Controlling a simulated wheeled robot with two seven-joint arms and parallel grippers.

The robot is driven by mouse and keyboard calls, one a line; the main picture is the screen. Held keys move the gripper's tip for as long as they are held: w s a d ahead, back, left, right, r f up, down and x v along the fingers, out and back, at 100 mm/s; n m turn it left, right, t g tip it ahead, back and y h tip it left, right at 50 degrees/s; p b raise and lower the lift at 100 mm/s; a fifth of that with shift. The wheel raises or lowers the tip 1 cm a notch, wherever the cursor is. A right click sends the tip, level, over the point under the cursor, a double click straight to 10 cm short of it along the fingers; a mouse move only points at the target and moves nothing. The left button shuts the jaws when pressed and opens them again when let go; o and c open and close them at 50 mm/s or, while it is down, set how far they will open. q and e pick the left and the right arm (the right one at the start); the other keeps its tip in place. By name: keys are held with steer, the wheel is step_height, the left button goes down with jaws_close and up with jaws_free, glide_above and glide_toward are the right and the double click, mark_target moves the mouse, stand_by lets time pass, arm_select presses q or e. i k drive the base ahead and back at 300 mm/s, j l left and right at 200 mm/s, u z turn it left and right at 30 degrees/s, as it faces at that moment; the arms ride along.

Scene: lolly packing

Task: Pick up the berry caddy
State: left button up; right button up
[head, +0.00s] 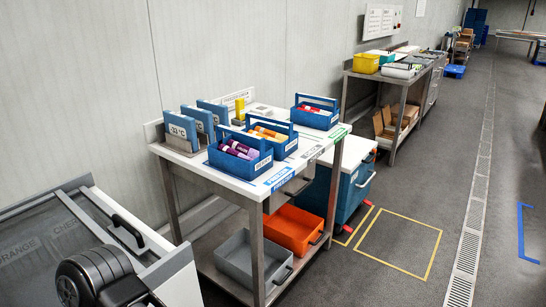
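Three blue caddies with top handles stand on the white-topped table. The nearest caddy (240,160) holds several purple and pink lollies and has a white label too small to read for sure; by its colours it looks like the berry caddy. The middle caddy (281,147) holds orange and yellow lollies. The far caddy (315,118) stands apart at the back right, with reddish contents barely showing. The nearest caddy sits upright near the front left of the tabletop, close beside the middle one. Neither of my grippers shows in the view.
Blue cold plates (183,127) stand in holders behind the caddies. The table (240,187) has a grey bin (245,262) and an orange bin (293,231) below. A blue wheeled cart (350,185) stands beyond. A grey bench (65,225) is at left. Open floor (385,285) lies right.

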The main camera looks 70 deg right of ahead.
mark_target(245, 156)
steer(key=z, duration=2.3)
steer(key=i+l, duration=0.8)
steer(key=l, duration=0.15)
steer(key=i+l+z, duration=0.1)
steer(key=i+l, duration=0.7)
steer(key=l, duration=0.15)
